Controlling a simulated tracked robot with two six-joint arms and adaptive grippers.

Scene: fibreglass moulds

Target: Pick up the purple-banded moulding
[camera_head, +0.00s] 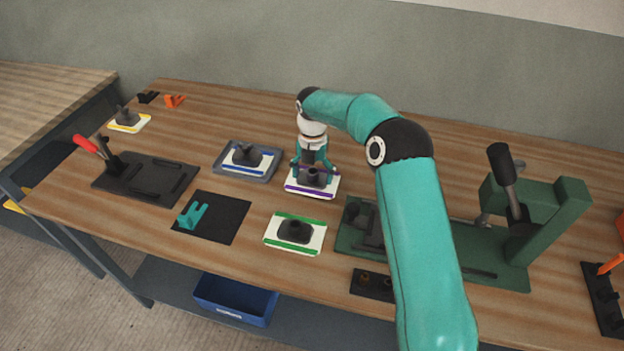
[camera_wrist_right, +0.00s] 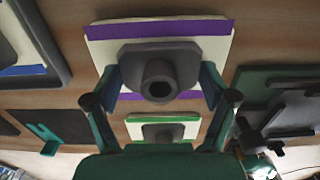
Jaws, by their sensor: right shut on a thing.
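The purple-banded moulding (camera_head: 312,190) is a white plate with purple strips and a dark raised boss on top. It is at the middle of the bench in the head view. In the right wrist view the purple-banded moulding (camera_wrist_right: 160,65) fills the upper middle, with my fingers on both sides of its dark boss. My right gripper (camera_head: 312,172) reaches down from above and is shut on the moulding. Whether the plate touches the bench or is slightly above it, I cannot tell. My left gripper is not in view.
A green-banded moulding (camera_head: 295,232) lies just in front. A blue-banded moulding (camera_head: 247,158) sits in a grey tray to the left, and a yellow-banded one (camera_head: 128,121) is farther left. A green press fixture (camera_head: 540,225) stands at right. A black mat (camera_head: 225,222) bears a teal bracket (camera_head: 192,214).

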